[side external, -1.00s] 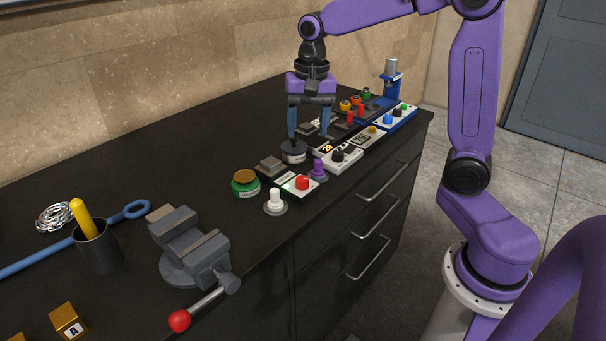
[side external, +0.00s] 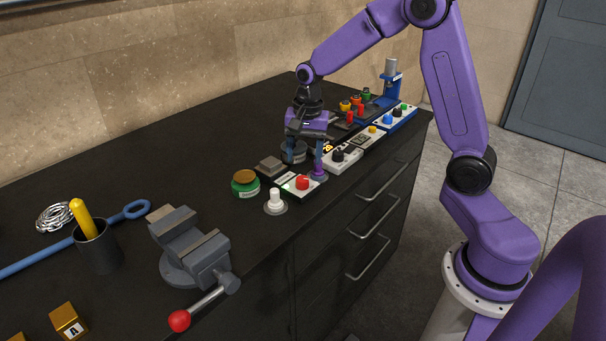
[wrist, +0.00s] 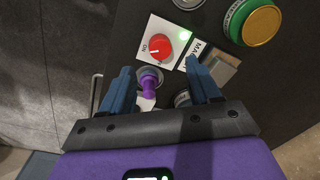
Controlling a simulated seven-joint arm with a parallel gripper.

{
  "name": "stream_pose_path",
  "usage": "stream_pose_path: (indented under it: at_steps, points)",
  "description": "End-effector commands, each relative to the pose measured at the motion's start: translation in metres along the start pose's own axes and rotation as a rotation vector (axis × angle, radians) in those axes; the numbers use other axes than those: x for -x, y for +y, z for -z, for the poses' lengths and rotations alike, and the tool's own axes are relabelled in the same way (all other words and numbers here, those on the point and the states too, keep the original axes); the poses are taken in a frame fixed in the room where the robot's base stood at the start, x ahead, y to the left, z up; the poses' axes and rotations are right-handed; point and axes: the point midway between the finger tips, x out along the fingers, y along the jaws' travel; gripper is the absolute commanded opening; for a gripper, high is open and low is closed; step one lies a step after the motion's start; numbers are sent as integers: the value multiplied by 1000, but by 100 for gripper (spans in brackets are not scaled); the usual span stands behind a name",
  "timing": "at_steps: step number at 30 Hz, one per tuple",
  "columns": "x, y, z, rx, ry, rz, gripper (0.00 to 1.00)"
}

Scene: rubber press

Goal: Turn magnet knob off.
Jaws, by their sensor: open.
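The magnet knob is a red round knob (side external: 302,182) on a white panel (side external: 313,187) at the counter's front edge. A label (wrist: 194,56) reading "MA" is partly hidden by a finger. My gripper (side external: 304,167) is open and points down just behind the panel. In the wrist view its blue fingers (wrist: 161,84) are spread on either side of a purple knob, with the red knob beyond their tips. Nothing is held.
The purple knob (wrist: 149,80) stands between my fingers, close to the panel. A green jar with a gold lid (side external: 245,183), a white switch (side external: 275,201) and a grey block (side external: 270,166) are near. More control panels (side external: 343,158) run along the edge to the right.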

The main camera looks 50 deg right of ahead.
Motion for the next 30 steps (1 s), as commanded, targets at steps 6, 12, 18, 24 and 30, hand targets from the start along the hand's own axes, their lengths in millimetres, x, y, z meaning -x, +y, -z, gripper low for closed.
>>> stream_pose_path:
  at_steps: [6,12,18,24,30]
  points:
    - [-39,2,0,-1,-2,-5,62]
    - [-60,1,0,0,-1,-2,62]
    - [-67,0,0,0,0,0,62]
    - [-67,0,0,0,0,0,62]
    - [-67,0,0,1,0,0,6]
